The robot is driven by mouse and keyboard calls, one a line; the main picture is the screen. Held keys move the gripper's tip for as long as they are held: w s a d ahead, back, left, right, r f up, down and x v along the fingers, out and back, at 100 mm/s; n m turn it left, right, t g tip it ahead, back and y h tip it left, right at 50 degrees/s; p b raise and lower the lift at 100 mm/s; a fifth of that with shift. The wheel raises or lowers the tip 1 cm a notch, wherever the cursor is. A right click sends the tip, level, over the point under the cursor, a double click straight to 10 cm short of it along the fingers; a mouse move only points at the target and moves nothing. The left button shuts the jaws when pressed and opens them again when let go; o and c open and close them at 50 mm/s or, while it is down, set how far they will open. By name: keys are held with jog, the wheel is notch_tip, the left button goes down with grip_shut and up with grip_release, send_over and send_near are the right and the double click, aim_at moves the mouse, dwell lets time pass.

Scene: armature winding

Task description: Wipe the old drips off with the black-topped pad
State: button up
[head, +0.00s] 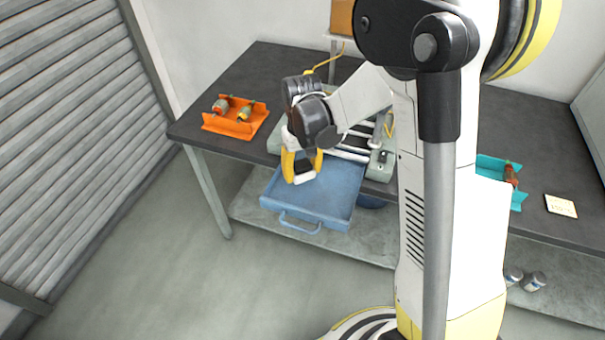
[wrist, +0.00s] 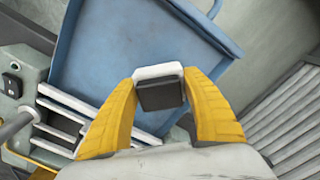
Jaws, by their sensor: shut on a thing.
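My gripper (head: 302,173) is shut on the black-topped pad (wrist: 160,92), which has a white lower part. The pad also shows between the yellow fingers in the head view (head: 304,178). My gripper holds it over the blue drip tray (head: 336,198), near the tray's left side in the head view. The tray has a front handle and fills much of the wrist view (wrist: 110,45). I cannot tell whether the pad touches the tray. No drips can be made out on the visible tray surface; part of it is hidden behind the pad and fingers.
The grey machine (head: 381,165) with pale bars stands behind the tray on the dark bench (head: 200,134). An orange holder (head: 232,127) with wound parts lies left. A teal holder (head: 517,198) and a small card (head: 560,206) lie right. Open floor lies in front.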

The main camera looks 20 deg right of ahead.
aim_at(302, 165)
jog(key=shift+r+p, duration=0.8)
jog(key=shift+r, duration=0.75)
